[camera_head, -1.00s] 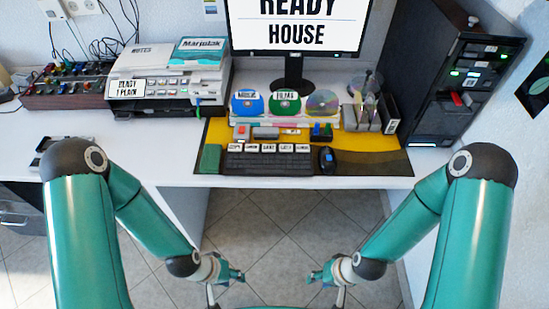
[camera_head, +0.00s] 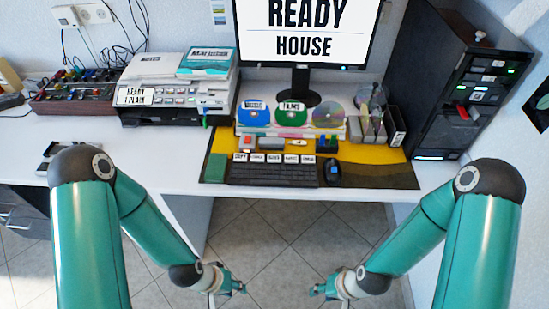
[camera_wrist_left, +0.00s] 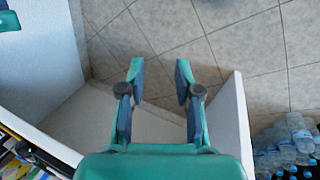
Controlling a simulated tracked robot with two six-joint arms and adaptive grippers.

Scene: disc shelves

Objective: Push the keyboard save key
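The dark keyboard (camera_head: 273,174) lies on the mat at the desk's front edge in the head view. A row of white labelled keys (camera_head: 274,158) runs along its back edge. The labels are too small to read surely, so I cannot tell which is the save key. My left gripper (camera_head: 240,286) hangs below and in front of the desk, apart from the keyboard. In the left wrist view its two fingers (camera_wrist_left: 160,82) are spread with nothing between them. My right gripper (camera_head: 314,289) hangs level with it to the right, small in view, its fingertips seemingly apart and empty.
A mouse (camera_head: 332,173) lies right of the keyboard and a green block (camera_head: 216,167) left of it. Discs (camera_head: 291,113) stand behind, under the monitor (camera_head: 306,32). A printer (camera_head: 160,100) is left, a dark tower (camera_head: 462,95) right. Bottles (camera_wrist_left: 290,145) stand on the floor.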

